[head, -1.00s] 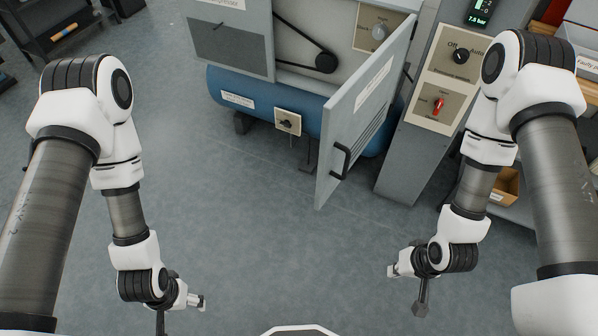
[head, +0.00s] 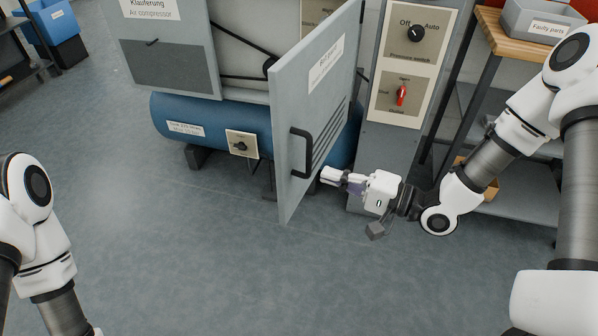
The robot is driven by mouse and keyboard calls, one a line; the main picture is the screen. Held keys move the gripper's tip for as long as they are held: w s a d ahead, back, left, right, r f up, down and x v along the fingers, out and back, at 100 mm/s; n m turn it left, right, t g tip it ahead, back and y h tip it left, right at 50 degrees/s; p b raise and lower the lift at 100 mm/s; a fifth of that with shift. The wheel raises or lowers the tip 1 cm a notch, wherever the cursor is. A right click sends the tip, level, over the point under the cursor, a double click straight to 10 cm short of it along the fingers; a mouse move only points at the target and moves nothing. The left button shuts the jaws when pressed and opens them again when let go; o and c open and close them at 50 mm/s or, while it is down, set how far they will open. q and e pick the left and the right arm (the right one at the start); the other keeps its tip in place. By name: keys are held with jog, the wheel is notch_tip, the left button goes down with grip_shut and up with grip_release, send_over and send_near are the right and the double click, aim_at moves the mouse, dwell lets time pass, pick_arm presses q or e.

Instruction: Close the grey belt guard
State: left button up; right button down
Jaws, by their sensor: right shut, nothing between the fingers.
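The grey belt guard (head: 292,104) is a hinged door panel on the air compressor. It stands swung open toward me, and the black belt and pulley show behind it. A black bar handle (head: 301,153) sits on its face near the free edge. My right gripper (head: 326,175) is shut and empty, just right of the guard's lower part, close to its slotted area. I cannot tell whether it touches the panel. My left arm (head: 38,240) shows at the left edge, with its gripper out of the frame.
The blue compressor tank (head: 190,117) lies behind the guard, with a small valve plate (head: 241,145) on its front. A grey control column (head: 390,150) with a switch and red lever stands to the right. A shelf with a grey bin (head: 540,22) stands farther right. The floor in front is clear.

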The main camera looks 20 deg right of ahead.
aim_at(287, 162)
jog(key=b+x, duration=0.1)
jog(key=x, duration=0.6)
jog(key=shift+w+a, duration=0.2)
